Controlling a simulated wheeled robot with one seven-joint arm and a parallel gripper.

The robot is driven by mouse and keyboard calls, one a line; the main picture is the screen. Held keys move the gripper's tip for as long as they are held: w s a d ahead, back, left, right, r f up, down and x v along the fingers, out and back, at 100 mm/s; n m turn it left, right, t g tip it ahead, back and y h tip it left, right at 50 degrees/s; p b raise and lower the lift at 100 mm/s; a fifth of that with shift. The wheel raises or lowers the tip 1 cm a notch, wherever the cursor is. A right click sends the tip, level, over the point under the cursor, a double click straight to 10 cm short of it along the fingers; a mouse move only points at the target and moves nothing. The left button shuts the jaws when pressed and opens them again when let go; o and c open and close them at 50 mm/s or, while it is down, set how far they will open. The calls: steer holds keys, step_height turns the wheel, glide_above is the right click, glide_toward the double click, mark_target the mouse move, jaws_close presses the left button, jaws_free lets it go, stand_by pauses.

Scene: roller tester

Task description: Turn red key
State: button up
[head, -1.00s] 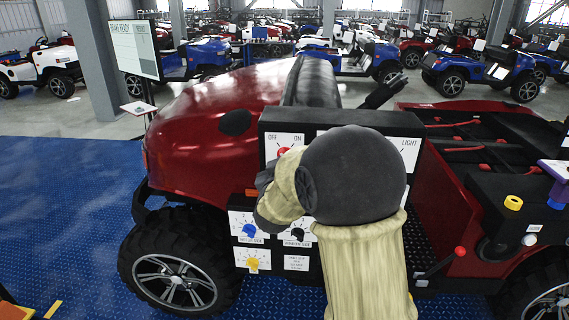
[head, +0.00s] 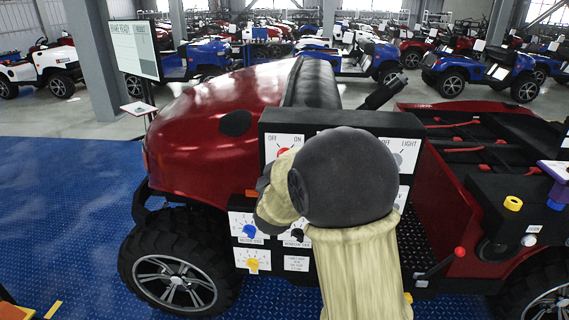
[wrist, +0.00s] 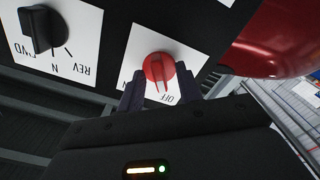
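The red key (wrist: 159,67) is a round red knob on a white OFF/ON plate (wrist: 139,47) in the wrist view. Its narrow grip points down in that picture, close to the OFF label. In the head view the red key (head: 283,151) shows only in part at the top left of the dark panel, behind my arm. My gripper (wrist: 160,88) is open, with one dark finger on each side of the key's lower part and gaps visible. I cannot tell whether the fingertips reach fully around it. The head view hides the fingers behind my arm.
A black FWD/N/REV knob (wrist: 40,28) sits beside the key plate. Blue (head: 249,231) and yellow (head: 252,264) knobs are lower on the panel. A light switch plate (head: 405,154) is at the right. The red vehicle body (head: 215,115) is behind; blue floor is free at left.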

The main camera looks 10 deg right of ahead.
steer(key=b+v, duration=0.5)
steer(key=v, duration=1.2)
steer(key=shift+s, duration=0.2)
steer(key=shift+w, duration=0.1)
step_height(320, 180, down, 13)
steer(key=s+g+y, duration=0.1)
steer(key=g+y, duration=0.5)
steer(key=s+d+f+m+g, duration=0.3)
steer(key=s+d+f+g, duration=0.2)
steer(key=s+f+g, duration=0.3)
steer(key=s+f, duration=0.1)
steer(key=s, duration=0.3)
steer(key=shift+d+f+m+g, duration=0.3)
steer(key=shift+f, duration=0.05)
